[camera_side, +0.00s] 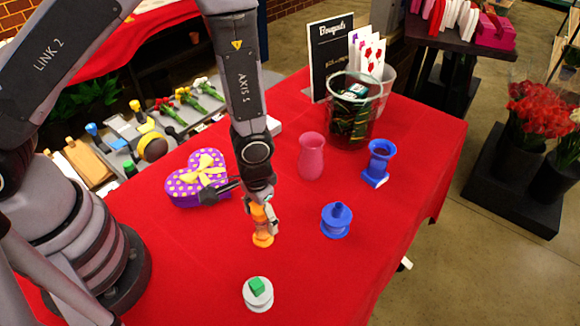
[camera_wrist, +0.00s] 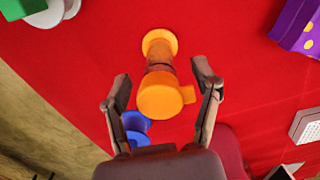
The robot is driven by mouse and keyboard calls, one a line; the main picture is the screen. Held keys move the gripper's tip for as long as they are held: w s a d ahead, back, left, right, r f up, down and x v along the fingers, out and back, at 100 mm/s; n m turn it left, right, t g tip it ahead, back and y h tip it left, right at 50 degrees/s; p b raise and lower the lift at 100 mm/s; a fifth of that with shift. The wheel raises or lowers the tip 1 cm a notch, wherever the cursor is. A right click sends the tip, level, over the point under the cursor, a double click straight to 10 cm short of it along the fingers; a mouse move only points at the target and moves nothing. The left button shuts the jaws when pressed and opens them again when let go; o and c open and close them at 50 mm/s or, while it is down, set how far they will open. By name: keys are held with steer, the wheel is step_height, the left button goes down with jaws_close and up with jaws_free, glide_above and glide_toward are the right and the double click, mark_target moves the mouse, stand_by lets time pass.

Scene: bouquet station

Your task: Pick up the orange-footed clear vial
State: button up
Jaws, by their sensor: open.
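The orange-footed clear vial (camera_side: 262,240) stands upright on the red cloth in the side view, its upper part partly hidden by my gripper (camera_side: 266,208). In the wrist view the vial (camera_wrist: 163,97) shows its orange top close to the camera, a see-through middle and the round orange foot beyond. My gripper (camera_wrist: 159,74) is open, with one finger on each side of the vial. A gap shows between each finger and the vial in the wrist view. Whether either finger touches it in the side view I cannot tell.
A purple heart box (camera_side: 199,180) lies left of my gripper. A blue spool-like piece (camera_side: 336,220), a pink vase (camera_side: 311,157) and a blue stand (camera_side: 377,163) are to the right. A white disc with a green cube (camera_side: 257,290) is in front. A glass bucket (camera_side: 355,110) stands behind.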

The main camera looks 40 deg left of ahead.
jaws_close()
stand_by(0.4)
steer(key=shift+r, duration=0.1)
